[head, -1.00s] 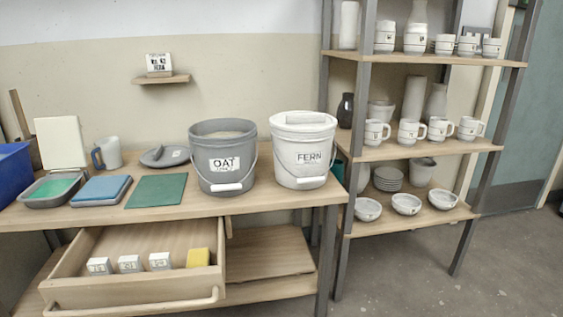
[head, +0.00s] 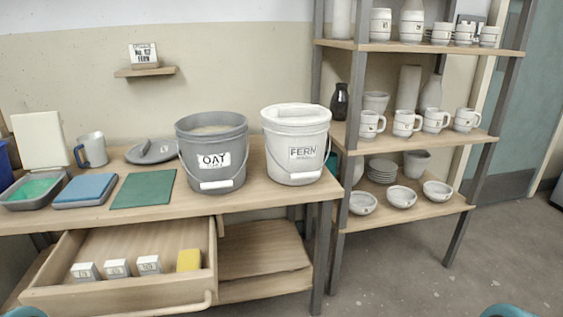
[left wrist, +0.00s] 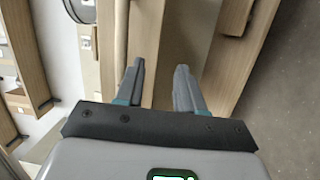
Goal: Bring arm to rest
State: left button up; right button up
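My left gripper (left wrist: 158,85) shows in the left wrist view with its two dark fingers apart and nothing between them. Wooden surfaces of the furniture lie beyond the fingers. In the head view only small teal parts of my arms show at the bottom left and bottom right edges. Neither gripper can be made out there, and my right gripper is not in view.
The open drawer (head: 120,297) juts from the table (head: 255,192), holding several white blocks and a yellow block (head: 189,260). The open OAT bucket (head: 212,135) and lidded FERN bucket (head: 296,165) stand on the table. A shelf rack (head: 420,212) with pottery stands right. Floor at right is clear.

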pick_arm(q)
jog(key=s+d+f+m+g+h, duration=0.25)
jog(key=d+f+m+g, duration=0.5)
jog(key=f, duration=0.45)
jog(key=s+d+f+m+g+h, duration=0.1)
jog(key=s+d+f+m+g, duration=0.15)
jog(key=s+f+g, duration=0.35)
jog(key=s+d+f+m+g+h, duration=0.1)
jog(key=s+f+m+g, duration=0.25)
jog(key=s, duration=0.45)
notch_tip(320, 180, up, 34)
jog(key=s+d+m+g+p, duration=0.1)
jog(key=s+m+p, duration=0.1)
jog(key=p, duration=3.2)
jog(key=shift+d+r, duration=0.25)
jog(key=shift+d, duration=0.05)
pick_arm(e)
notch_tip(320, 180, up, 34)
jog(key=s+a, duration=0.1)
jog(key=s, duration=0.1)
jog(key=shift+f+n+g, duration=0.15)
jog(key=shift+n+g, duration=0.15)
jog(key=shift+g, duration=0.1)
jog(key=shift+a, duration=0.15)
pick_arm(q)
jog(key=shift+a, duration=0.1)
